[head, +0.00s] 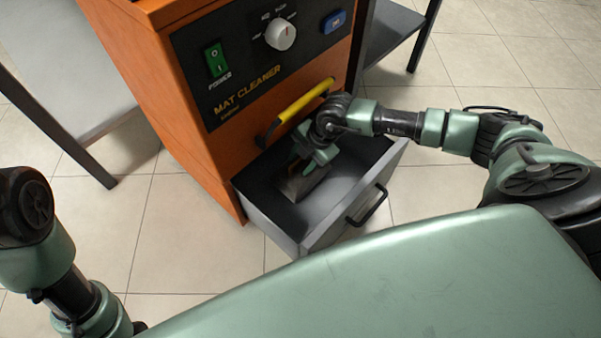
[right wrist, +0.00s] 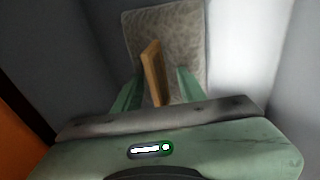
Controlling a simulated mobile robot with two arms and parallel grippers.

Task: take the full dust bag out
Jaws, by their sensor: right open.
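The dust bag (head: 303,187) is a grey, mottled bag lying in the open drawer (head: 268,222) of the orange mat cleaner (head: 170,75). In the right wrist view the bag (right wrist: 170,32) has an upright tan tab (right wrist: 152,70). My right gripper (head: 305,163) reaches down into the drawer over the bag. Its two green fingers (right wrist: 158,88) are open, one on each side of the tab, with visible gaps. My left arm shows at the lower left of the head view, but its gripper is out of frame.
The drawer has a black handle (head: 367,205) on its front. A yellow bar handle (head: 305,100) on the cleaner sits just above my right wrist. A green power switch (head: 216,60) and a white knob (head: 281,34) are on the panel. The tiled floor left of the drawer is clear.

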